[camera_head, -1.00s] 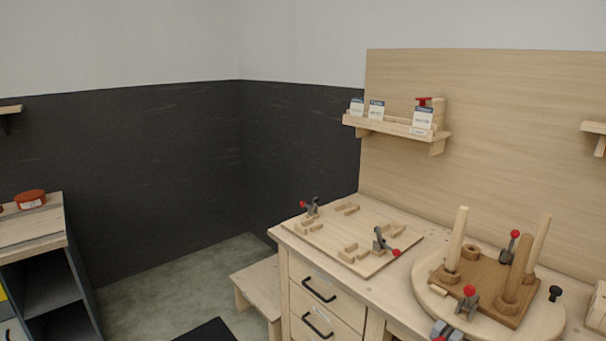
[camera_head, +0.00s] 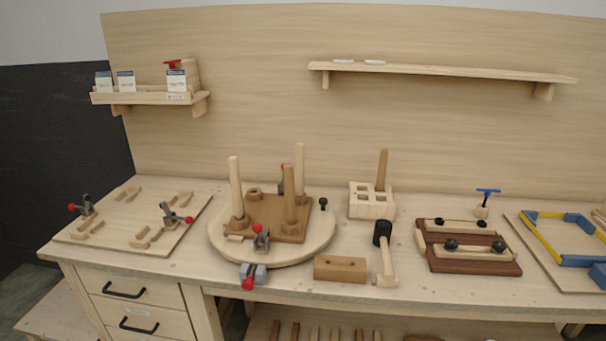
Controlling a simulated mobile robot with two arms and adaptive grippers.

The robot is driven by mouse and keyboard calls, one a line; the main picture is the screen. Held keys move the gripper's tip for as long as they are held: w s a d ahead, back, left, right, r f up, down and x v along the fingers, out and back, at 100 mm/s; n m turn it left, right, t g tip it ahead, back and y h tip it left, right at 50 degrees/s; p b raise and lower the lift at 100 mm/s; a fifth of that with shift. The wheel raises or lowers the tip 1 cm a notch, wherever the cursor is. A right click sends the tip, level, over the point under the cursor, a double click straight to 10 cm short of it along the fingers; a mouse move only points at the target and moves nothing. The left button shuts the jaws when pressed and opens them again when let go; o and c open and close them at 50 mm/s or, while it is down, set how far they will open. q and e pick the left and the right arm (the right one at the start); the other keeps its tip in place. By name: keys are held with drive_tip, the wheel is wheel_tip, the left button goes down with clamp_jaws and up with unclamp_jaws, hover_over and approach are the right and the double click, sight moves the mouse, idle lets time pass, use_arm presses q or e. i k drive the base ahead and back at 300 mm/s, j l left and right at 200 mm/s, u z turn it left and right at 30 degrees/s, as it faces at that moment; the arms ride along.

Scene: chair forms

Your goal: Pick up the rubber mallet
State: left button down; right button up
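The rubber mallet (camera_head: 384,241) has a black head and a pale wooden handle. It lies on the workbench right of the middle, with its head toward the back and its handle toward the front edge. A light wooden block (camera_head: 340,268) lies just left of its handle. Neither of my grippers shows in the head view.
The workbench (camera_head: 410,283) carries a round turntable (camera_head: 222,242) with upright legs, a slotted wooden holder (camera_head: 371,203), a dark-based clamp fixture (camera_head: 470,262), a jig board with toggle clamps (camera_head: 130,240) and a blue-yellow frame (camera_head: 562,238). A shelf (camera_head: 440,73) hangs above.

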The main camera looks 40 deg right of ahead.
sight(383, 229)
drive_tip(key=z, duration=1.9)
